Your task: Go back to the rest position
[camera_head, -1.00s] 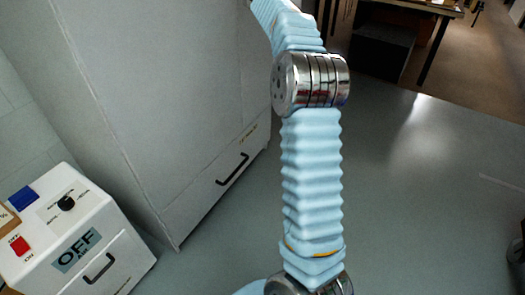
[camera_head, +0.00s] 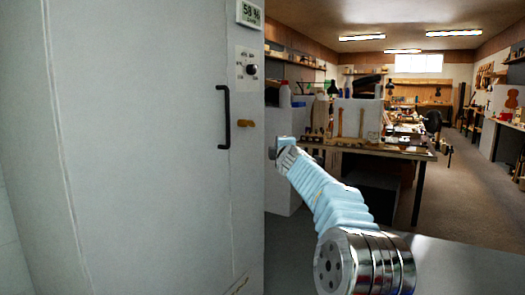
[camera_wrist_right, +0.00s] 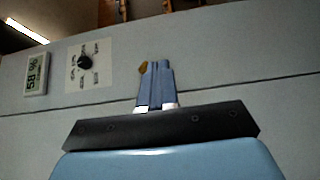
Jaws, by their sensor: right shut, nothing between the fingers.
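My right gripper (camera_head: 280,150) is at the end of my light blue sleeved arm, near the cabinet's right edge in the head view. It is small there and partly hidden by its own wrist. In the right wrist view its two blue-grey fingers (camera_wrist_right: 155,85) are together, with nothing between them. The tall grey cabinet (camera_head: 150,150) is upright and its door looks shut. A small brown latch (camera_head: 245,123) is on its front; a brown piece (camera_wrist_right: 143,67) also shows beside the fingertips in the wrist view. My left gripper is out of view.
The cabinet bears a black handle (camera_head: 224,117), a dial (camera_head: 251,70) and a display reading 58 % (camera_head: 249,14). A workbench (camera_head: 385,150) with tools and violin parts stands behind my arm. Open floor (camera_head: 440,210) lies at the right.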

